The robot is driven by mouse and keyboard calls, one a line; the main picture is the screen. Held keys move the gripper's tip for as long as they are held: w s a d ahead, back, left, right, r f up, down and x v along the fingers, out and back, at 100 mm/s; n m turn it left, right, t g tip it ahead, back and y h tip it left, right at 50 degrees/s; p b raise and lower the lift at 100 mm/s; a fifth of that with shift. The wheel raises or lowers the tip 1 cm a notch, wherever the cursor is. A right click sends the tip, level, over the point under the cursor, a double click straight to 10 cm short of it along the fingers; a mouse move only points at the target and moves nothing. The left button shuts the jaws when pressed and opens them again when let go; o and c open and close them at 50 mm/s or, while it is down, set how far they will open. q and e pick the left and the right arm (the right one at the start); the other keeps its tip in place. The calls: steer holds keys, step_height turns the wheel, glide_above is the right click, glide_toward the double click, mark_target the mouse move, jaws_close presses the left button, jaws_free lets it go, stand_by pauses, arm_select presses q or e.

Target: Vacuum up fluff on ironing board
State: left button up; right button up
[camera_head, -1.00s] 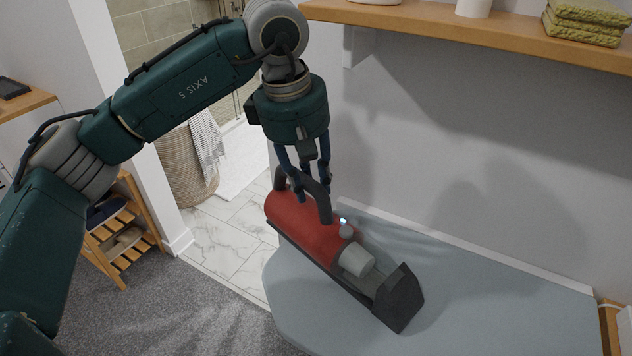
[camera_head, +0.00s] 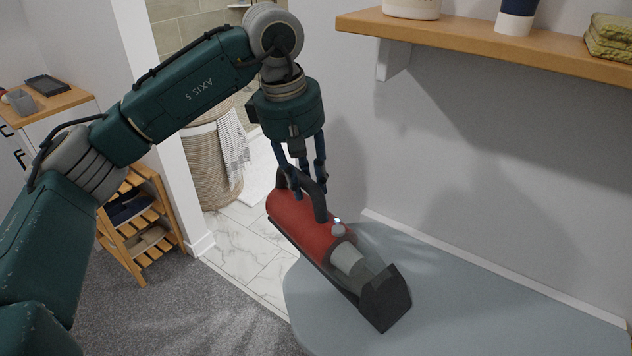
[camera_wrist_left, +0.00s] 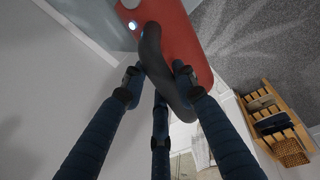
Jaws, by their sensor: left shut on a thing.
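A red handheld vacuum (camera_head: 300,222) with a dark handle and a dark, wide nozzle is in the head view, tilted with its nozzle (camera_head: 386,300) down to the right. My left gripper (camera_head: 306,188) is shut on its handle (camera_head: 318,198). In the left wrist view the fingers (camera_wrist_left: 158,85) close around the dark handle (camera_wrist_left: 152,48), with the red body (camera_wrist_left: 190,30) beyond. The grey-blue ironing board (camera_head: 470,310) lies below the vacuum. I cannot tell whether the nozzle touches it. No fluff can be made out. My right gripper is not in view.
A wooden wall shelf (camera_head: 480,42) with containers and green towels runs above the board. A slatted wooden rack (camera_head: 140,228) and a woven basket (camera_head: 215,165) stand at the left. The board's right part is clear of objects.

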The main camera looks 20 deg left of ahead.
arm_select(q)
steer(key=shift+w+d+r+p, duration=0.1)
steer(key=shift+w+r+p, duration=0.05)
steer(key=shift+w+p, duration=0.2)
steer(key=shift+w, duration=0.25)
steer(key=shift+w+d, duration=0.15)
steer(key=shift+w, duration=0.15)
steer(key=shift+s+d, duration=0.3)
steer(key=shift+d, duration=0.6)
steer(key=shift+s+d, duration=0.3)
steer(key=shift+d, duration=0.6)
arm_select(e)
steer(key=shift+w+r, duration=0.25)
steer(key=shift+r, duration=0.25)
arm_select(q)
steer(key=s+d, duration=0.2)
steer(key=d, duration=0.4)
steer(key=s+d, duration=0.2)
steer(key=d, duration=0.5)
steer(key=shift+s+d, duration=0.25)
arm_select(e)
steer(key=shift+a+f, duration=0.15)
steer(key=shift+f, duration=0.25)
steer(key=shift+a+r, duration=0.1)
